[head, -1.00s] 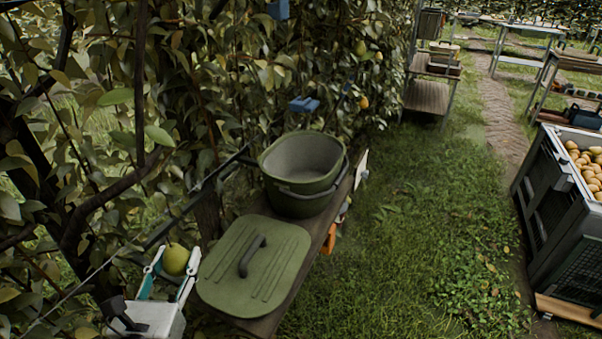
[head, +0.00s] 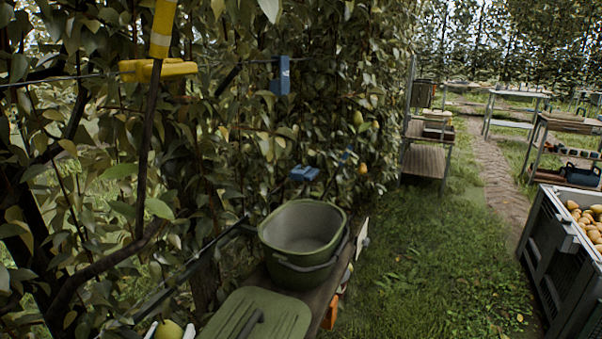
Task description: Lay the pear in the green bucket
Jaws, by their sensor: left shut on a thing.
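The green bucket (head: 300,262) stands upright on a narrow wooden shelf with its top open; the part of its inside that I can see is bare. The pear (head: 169,330), yellow-green, is at the bottom edge, left of the bucket's lid and partly cut off by the frame. My left gripper (head: 168,333) is shut on the pear; only its pale fingertips show beside the fruit. The pear is apart from the bucket, to its lower left. My right gripper is not in view.
The green lid (head: 258,318) lies flat on the shelf in front of the bucket. Leafy branches and a dark wire run along the left. A grey crate of pears (head: 560,262) stands at right. Grass between is clear.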

